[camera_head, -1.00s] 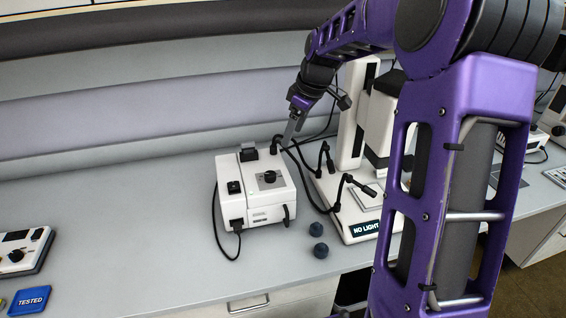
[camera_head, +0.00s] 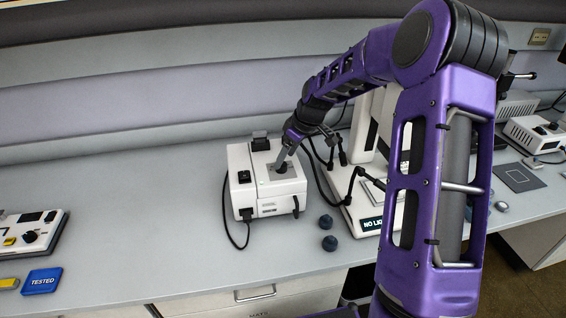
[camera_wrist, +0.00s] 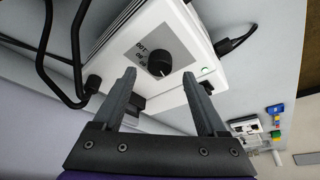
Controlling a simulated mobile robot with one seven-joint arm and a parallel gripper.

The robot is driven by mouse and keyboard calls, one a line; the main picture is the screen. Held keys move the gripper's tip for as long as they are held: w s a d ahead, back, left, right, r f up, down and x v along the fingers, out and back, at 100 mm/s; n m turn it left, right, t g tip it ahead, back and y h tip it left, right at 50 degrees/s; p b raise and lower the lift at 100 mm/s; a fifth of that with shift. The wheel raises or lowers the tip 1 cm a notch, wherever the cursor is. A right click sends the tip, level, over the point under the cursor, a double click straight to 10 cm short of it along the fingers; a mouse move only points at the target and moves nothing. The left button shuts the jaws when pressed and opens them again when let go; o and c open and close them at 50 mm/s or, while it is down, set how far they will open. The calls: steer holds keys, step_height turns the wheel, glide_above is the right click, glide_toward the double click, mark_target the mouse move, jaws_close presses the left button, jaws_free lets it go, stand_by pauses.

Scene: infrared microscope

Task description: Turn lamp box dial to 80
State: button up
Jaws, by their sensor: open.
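The lamp box (camera_head: 262,205) is a white unit on the bench, left of the microscope in the head view. Its black round dial (camera_wrist: 159,64) sits on a grey panel with small markings, seen in the wrist view; I cannot read the setting. My gripper (camera_wrist: 164,80) is open, with one finger on each side of the dial in the picture. The fingertips look apart from the dial. In the head view my gripper (camera_head: 281,168) is at the dial area on top of the box and hides the dial.
The microscope (camera_head: 366,125) with dark gooseneck lights stands right of the box. A power cable (camera_head: 226,215) loops along the box's left side. The bench between is clear.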

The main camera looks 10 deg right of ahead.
mark_target(283, 165)
steer(key=shift+x, duration=1.6)
jaws_close()
